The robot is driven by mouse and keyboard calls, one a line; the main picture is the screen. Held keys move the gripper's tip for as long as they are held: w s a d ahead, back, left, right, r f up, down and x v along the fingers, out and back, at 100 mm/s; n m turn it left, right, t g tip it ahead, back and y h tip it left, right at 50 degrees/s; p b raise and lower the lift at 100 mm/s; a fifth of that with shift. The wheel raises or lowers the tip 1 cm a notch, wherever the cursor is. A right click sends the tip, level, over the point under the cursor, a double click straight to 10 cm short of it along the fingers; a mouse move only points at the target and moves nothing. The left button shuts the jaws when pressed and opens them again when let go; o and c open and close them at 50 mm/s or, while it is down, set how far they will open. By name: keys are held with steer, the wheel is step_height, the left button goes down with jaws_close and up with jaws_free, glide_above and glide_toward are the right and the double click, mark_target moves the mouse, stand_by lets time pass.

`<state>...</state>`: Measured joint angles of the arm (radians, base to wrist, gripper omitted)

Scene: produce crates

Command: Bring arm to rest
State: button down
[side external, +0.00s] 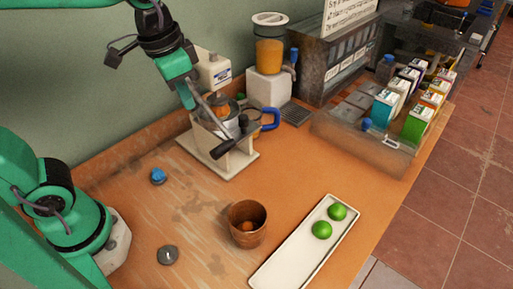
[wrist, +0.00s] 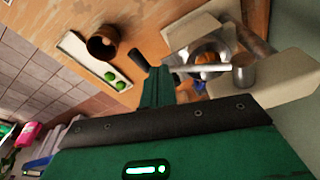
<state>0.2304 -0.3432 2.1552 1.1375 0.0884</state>
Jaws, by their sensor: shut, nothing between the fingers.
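My gripper (side external: 187,102) hangs from the top of the side view, its green fingers together and empty. The fingertips are just above or beside the cream citrus press (side external: 236,167); I cannot tell whether they touch it. In the wrist view my gripper (wrist: 157,72) points toward the press's metal bowl, which has something orange in it. The dark lever handle of the press lies close to the fingers. My arm is stretched out over the back of the counter, well away from its base at the left.
A brown cup (side external: 248,238) with something orange inside stands near a white tray (side external: 281,262) with two limes (side external: 322,230). A juice dispenser (side external: 268,90) and a crate (side external: 345,137) with several cartons stand behind. Small knobs (side external: 167,255) lie front left. The wooden counter's left front is mostly free.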

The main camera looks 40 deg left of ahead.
steer(key=s+a+f+n+t, duration=0.2)
steer(key=s+a+n+t, duration=0.1)
steer(key=s+a, duration=0.2)
steer(key=shift+s+a+n, duration=0.3)
steer(key=shift+s+a, duration=0.05)
steer(key=shift+a, duration=0.45)
stand_by(0.7)
